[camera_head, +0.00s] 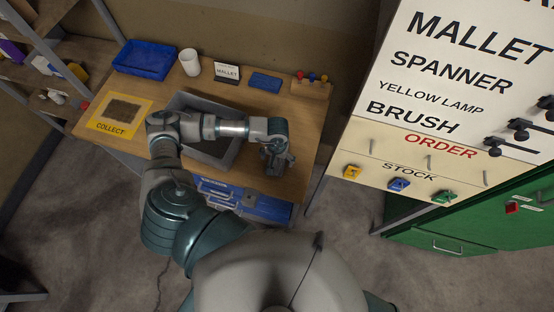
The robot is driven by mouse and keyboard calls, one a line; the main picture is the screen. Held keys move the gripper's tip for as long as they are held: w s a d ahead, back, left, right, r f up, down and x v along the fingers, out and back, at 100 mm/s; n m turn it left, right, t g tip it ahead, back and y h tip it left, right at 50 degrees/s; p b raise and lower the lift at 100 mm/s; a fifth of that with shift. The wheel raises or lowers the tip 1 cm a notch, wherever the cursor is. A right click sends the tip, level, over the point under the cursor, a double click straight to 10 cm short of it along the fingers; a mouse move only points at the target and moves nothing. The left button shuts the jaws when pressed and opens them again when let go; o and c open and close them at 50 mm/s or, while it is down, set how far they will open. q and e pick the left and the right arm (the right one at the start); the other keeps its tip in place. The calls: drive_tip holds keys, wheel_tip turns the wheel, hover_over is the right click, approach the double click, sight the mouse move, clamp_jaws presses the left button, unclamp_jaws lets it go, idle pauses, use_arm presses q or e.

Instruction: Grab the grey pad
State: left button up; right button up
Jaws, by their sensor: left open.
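My left arm reaches over the wooden table (307,130) from the front. My left gripper (277,168) is open and points down near the table's right front part, with nothing seen between its fingers. A grey open tray (183,101) stands in the middle of the table, partly covered by my arm; its inside is mostly hidden. A dark grey-brown square (124,110) lies on a yellow mat (106,127) marked COLLECT at the left. I cannot tell whether this square is the grey pad. My right gripper is out of view.
A blue bin (145,59), a white cup (190,62), a MALLET card (227,72), a flat blue piece (265,82) and a wooden block with coloured knobs (311,87) line the back. Blue drawers (262,207) sit below. An ORDER/STOCK board (420,155) stands right.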

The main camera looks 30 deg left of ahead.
use_arm(q)
drive_tip(key=c, duration=1)
drive_tip(key=shift+c, duration=0.3)
